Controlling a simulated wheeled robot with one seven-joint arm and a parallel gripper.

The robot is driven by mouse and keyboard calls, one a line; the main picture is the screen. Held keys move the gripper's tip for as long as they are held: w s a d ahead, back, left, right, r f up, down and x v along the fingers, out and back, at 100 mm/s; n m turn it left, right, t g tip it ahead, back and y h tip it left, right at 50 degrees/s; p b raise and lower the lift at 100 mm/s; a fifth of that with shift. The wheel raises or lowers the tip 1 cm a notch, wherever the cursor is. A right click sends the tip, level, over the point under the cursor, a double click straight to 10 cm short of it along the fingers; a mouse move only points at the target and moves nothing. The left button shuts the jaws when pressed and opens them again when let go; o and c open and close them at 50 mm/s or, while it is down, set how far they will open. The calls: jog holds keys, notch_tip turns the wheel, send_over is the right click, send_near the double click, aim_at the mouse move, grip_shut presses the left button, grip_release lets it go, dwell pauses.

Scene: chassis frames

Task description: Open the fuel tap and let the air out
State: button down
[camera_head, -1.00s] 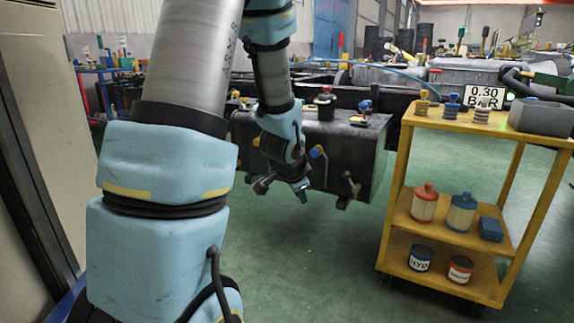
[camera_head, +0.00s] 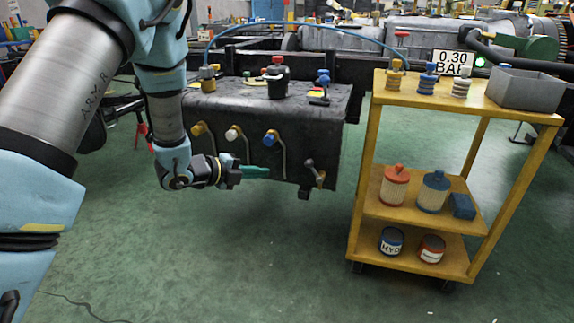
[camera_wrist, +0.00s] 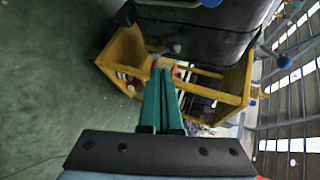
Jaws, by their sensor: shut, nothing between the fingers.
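A black tank (camera_head: 330,140) hangs on the chassis. Its front has thin pipes with a yellow knob (camera_head: 199,128), a white knob (camera_head: 232,134) and a blue knob (camera_head: 270,138), plus a grey lever (camera_head: 316,171) at the right. On top stand a yellow fitting (camera_head: 208,78), a red-topped black cap (camera_head: 277,78) and a blue-topped fitting (camera_head: 322,85). The frames do not show which is the fuel tap. My gripper (camera_head: 267,172) is shut and empty in front of the tank, its green fingers pointing right. In the wrist view, the shut fingers (camera_wrist: 161,75) appear below the tank (camera_wrist: 195,25).
A yellow trolley (camera_head: 368,165) stands to the right, with fittings and a grey bin (camera_head: 525,88) on top and filters and cans below. A sign (camera_head: 453,62) reading 0.30 BAR stands behind it. Green floor is clear in front of the tank.

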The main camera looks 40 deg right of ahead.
jog(key=b, duration=0.2)
send_near(312, 168)
notch_tip(312, 168, down, 3)
jog(key=w, duration=0.1)
jog(key=d, duration=0.2)
jog(key=d+r+b, duration=0.1)
jog(key=d, duration=0.1)
jog(key=shift+d, duration=0.15)
